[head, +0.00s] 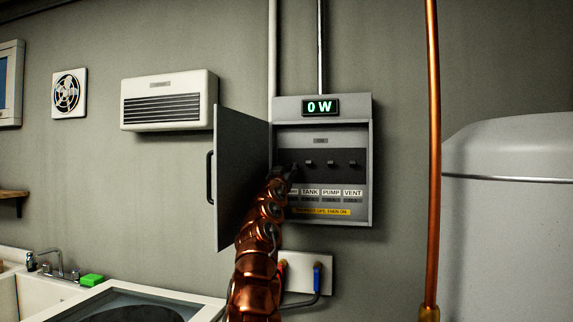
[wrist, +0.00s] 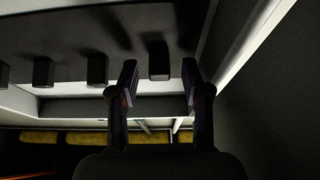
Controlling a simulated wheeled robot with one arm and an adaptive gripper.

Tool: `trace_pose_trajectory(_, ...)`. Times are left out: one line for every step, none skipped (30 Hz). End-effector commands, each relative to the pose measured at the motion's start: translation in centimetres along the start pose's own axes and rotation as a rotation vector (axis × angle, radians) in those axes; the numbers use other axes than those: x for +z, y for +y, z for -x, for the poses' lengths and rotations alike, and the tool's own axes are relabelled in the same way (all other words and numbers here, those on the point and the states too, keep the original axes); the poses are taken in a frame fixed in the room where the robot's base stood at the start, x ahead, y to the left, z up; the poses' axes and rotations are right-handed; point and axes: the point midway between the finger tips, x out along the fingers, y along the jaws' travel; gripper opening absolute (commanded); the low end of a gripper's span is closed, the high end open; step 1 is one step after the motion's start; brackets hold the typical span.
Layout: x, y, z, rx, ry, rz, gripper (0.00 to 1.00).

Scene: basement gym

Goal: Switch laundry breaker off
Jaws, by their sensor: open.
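The breaker panel (head: 368,200) hangs on the wall with its door (head: 240,180) swung open to the left. Three small dark switches, above the labels TANK, PUMP and VENT, show in the head view. The leftmost switch position and most of its label are covered by my gripper (head: 291,171). In the wrist view my gripper (wrist: 160,78) is open, with one finger on each side of a dark breaker switch (wrist: 158,60). I cannot tell whether either finger touches it. More switches line up to the left of it there.
The display (head: 321,107) above the panel reads 0 W. A copper pipe (head: 433,150) and a large pale tank (head: 510,210) stand to the right. A sink (head: 35,295) is at the lower left.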

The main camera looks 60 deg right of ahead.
Motion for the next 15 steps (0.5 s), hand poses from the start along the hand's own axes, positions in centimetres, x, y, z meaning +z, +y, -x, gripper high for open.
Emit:
trace_pose_trajectory(-0.11,0.06,-0.3,0.001,-0.001,0.002,0.48)
trace_pose_trajectory(-0.09,0.06,-0.37,0.0,-0.001,0.001,0.48)
trace_pose_trajectory(-0.04,0.06,-0.44,0.0,-0.001,0.0,0.48)
trace_pose_trajectory(-0.01,0.06,-0.48,0.0,-0.001,0.0,0.48)
trace_pose_trajectory(0.01,0.06,-0.52,0.0,-0.001,-0.001,0.48)
trace_pose_trajectory(0.04,0.07,-0.55,0.0,-0.001,-0.001,0.48)
trace_pose_trajectory(0.06,0.08,-0.56,0.0,-0.001,-0.001,0.48)
trace_pose_trajectory(0.06,0.09,-0.57,0.0,-0.001,-0.001,0.48)
trace_pose_trajectory(0.07,0.1,-0.57,0.001,-0.001,-0.001,0.48)
trace_pose_trajectory(0.08,0.09,-0.56,0.0,-0.001,-0.001,0.48)
trace_pose_trajectory(0.07,0.09,-0.56,0.0,-0.001,-0.001,0.48)
trace_pose_trajectory(0.08,0.09,-0.55,0.0,-0.001,-0.001,0.48)
trace_pose_trajectory(0.07,0.09,-0.55,0.0,-0.001,-0.001,0.48)
trace_pose_trajectory(0.07,0.09,-0.55,0.0,-0.001,-0.001,0.48)
trace_pose_trajectory(0.07,0.09,-0.55,0.001,-0.001,-0.001,0.46)
